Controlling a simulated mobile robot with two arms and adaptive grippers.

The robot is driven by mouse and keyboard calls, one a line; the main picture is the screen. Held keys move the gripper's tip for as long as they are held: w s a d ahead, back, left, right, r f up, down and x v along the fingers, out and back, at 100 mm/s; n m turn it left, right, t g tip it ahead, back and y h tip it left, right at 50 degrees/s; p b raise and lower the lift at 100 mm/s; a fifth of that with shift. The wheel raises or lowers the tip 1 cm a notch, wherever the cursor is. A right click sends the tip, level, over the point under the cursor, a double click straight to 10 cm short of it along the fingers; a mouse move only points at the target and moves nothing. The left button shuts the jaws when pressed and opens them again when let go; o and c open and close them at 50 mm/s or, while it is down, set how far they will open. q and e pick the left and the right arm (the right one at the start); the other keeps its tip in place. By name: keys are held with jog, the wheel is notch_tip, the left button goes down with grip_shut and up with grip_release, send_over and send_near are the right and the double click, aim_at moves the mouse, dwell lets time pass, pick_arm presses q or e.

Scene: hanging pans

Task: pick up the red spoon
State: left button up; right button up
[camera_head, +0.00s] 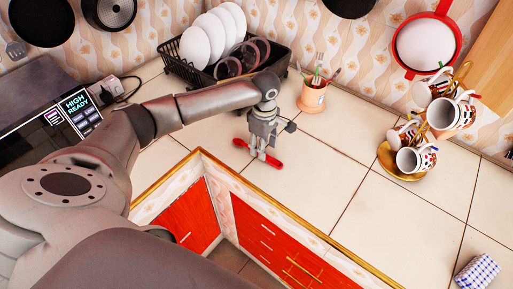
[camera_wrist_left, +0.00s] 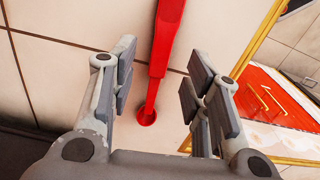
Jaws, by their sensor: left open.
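The red spoon (camera_head: 273,161) lies flat on the tiled counter (camera_head: 318,190), near its inner corner edge. My left gripper (camera_head: 261,155) points down over the middle of the spoon and hides part of it in the head view. In the left wrist view the spoon (camera_wrist_left: 160,60) runs from the top edge down between the two open fingers of the left gripper (camera_wrist_left: 155,95). Its small round end (camera_wrist_left: 147,117) shows between them. The fingers stand apart from the spoon on both sides. My right gripper is in neither view.
A black dish rack (camera_head: 195,72) with white plates stands behind the gripper. A utensil pot (camera_head: 312,97) is to its right, and a cup stand (camera_head: 400,172) with mugs is further right. A checked cloth (camera_head: 478,272) lies at the lower right. The counter between is clear.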

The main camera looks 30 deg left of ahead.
pick_arm(q)
jog(key=shift+f, duration=1.7)
grip_shut()
jog(key=shift+r, duration=0.15)
jog(key=shift+r, duration=0.6)
jog(key=s+d+r+b, duration=0.2)
jog(key=s+d+r, duration=0.8)
jog(key=r, duration=0.1)
jog(key=shift+r, duration=0.35)
